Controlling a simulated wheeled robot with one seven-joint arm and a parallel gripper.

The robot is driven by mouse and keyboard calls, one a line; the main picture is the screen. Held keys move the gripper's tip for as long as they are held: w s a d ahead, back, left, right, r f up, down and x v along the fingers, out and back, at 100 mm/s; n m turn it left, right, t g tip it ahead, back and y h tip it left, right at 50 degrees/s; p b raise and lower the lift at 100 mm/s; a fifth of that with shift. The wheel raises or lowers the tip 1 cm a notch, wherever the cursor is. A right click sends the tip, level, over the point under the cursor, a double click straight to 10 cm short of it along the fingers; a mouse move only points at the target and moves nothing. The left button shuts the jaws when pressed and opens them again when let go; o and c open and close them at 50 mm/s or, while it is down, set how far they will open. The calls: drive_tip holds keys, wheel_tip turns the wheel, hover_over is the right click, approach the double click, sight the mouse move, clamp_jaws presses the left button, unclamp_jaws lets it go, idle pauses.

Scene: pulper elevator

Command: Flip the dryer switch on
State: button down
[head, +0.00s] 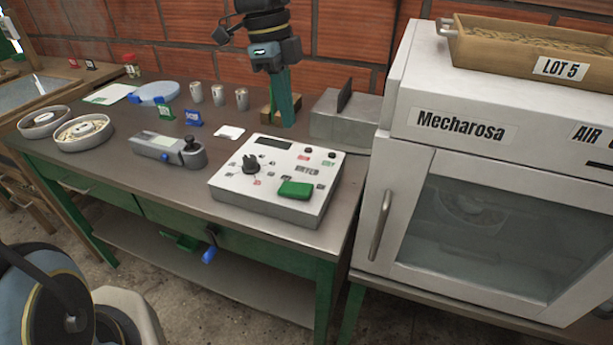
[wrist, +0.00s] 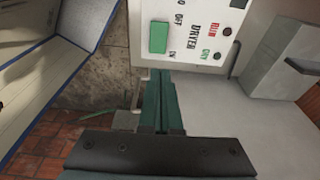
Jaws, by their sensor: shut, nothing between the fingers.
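The dryer control box (head: 226,183) is a light grey box with a sloping white panel on the green-legged table. Its green switch (head: 295,189) is at the panel's front right; I cannot tell which way it is set. In the wrist view, the switch (wrist: 158,37) sits beside printed DRYER, OFF and ON labels. My gripper (head: 287,123) points down behind the box, above the back of the table. Its green fingers are together and empty. In the wrist view, the fingertips (wrist: 159,74) show below the panel's edge, apart from the switch.
A black knob (head: 250,165) is on the same panel. A grey metal block (head: 340,130) stands behind right, and the white Mecharosa oven (head: 400,165) is on the right. A handheld meter (head: 160,147), several metal cups (head: 219,95) and two round dishes (head: 82,134) are on the left.

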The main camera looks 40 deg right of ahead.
sight(303, 187)
drive_tip(key=shift+s+d, duration=0.1)
drive_tip(key=f, duration=0.4)
drive_tip(key=s+f+p, duration=0.1)
drive_tip(key=f, duration=0.4)
drive_tip(key=s+d+f, duration=0.1)
drive_tip(key=f, duration=0.3)
drive_tip(key=shift+d+f+p, duration=0.1)
drive_tip(key=shift+f+p, duration=0.3)
drive_tip(key=shift+f, duration=0.1)
drive_tip(key=shift+s+d+f+t+b, duration=0.25)
drive_tip(key=shift+f+b, duration=0.2)
drive_tip(key=shift+b, duration=0.55)
drive_tip(key=shift+w+a+r+p, duration=0.1)
drive_tip(key=shift+a+r+p, duration=0.1)
drive_tip(key=shift+r+p, duration=0.1)
drive_tip(key=shift+w+a, duration=0.1)
